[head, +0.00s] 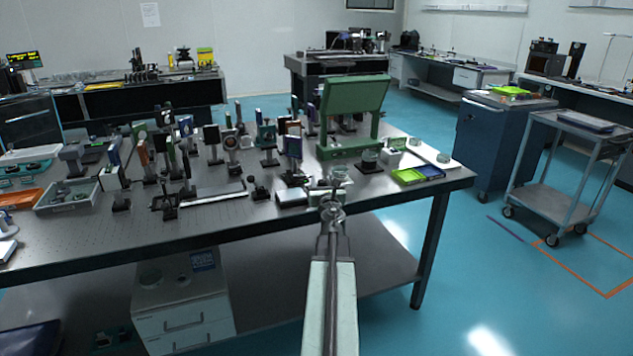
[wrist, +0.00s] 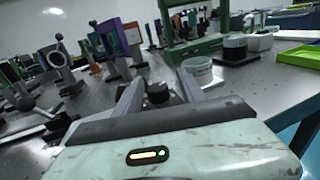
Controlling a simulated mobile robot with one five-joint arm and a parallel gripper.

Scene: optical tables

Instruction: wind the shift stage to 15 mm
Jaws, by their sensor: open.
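My gripper (head: 332,196) is over the front right part of the near optical table (head: 120,240). In the wrist view its two fingers (wrist: 158,90) stand apart. A small dark round knob (wrist: 157,93) shows between the fingers; I cannot tell whether they touch it. I cannot make out for certain which piece is the shift stage. A long flat rail (head: 212,192) and a low grey block (head: 292,197) lie left of my gripper. No scale or reading is legible.
A white cup (wrist: 198,70) stands just beyond the fingers. A green frame (head: 352,105) rises behind it. Yellow-green and blue trays (head: 408,175) lie to the right. Several mounted optics crowd the left.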

